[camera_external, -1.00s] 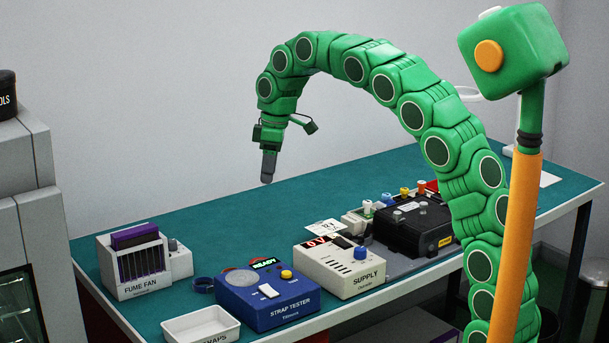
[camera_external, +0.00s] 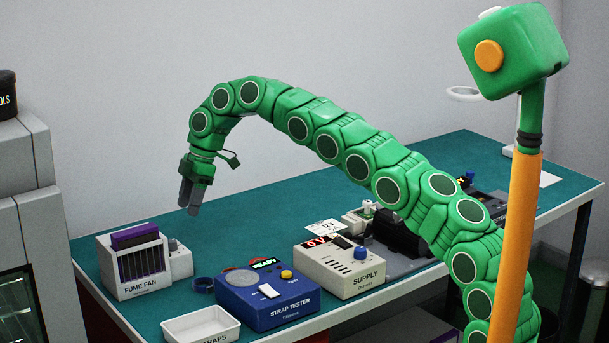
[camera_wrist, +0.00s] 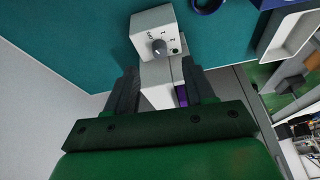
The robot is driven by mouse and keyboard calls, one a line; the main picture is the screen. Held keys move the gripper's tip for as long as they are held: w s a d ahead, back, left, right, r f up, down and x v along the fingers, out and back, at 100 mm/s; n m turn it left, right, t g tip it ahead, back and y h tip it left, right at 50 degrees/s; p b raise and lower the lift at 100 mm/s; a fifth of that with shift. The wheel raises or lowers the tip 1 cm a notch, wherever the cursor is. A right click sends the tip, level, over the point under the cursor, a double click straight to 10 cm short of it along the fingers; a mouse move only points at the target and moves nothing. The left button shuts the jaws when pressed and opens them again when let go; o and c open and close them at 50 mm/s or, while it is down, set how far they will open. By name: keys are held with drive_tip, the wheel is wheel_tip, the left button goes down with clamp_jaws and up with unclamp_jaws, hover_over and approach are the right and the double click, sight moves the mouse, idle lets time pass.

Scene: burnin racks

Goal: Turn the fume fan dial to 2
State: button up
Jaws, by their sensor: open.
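The fume fan (camera_external: 135,262) is a pale box with purple filter slats at the left end of the bench. Its grey dial (camera_external: 173,245) is on the smaller box at its right side. In the wrist view the dial (camera_wrist: 159,47) shows as a dark knob on a white face with small marks around it; its setting is too small to read. My gripper (camera_external: 190,207) hangs pointing down above the bench, up and to the right of the dial and apart from it. Its two fingers (camera_wrist: 162,85) are spread with nothing held, and part of the fan shows between them.
A blue strap tester (camera_external: 268,297), a cream supply box (camera_external: 340,268) and a white tray (camera_external: 200,326) stand along the front edge. A dark blue ring (camera_external: 203,284) lies beside the fan.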

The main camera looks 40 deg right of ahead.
sight(172, 240)
drive_tip(key=shift+n, duration=0.5)
drive_tip(key=shift+w+a+r+x, duration=0.1)
drive_tip(key=shift+a+x, duration=0.2)
drive_tip(key=shift+x, duration=1.35)
drive_tip(key=shift+w+a+r+x, duration=0.1)
drive_tip(key=shift+a+x, duration=0.15)
drive_tip(key=shift+x, duration=1.4)
drive_tip(key=shift+w+a+r+x, duration=0.1)
drive_tip(key=shift+a+x, duration=0.2)
drive_tip(key=shift+x, duration=1.35)
clamp_jaws()
drive_tip(key=shift+y, duration=0.3)
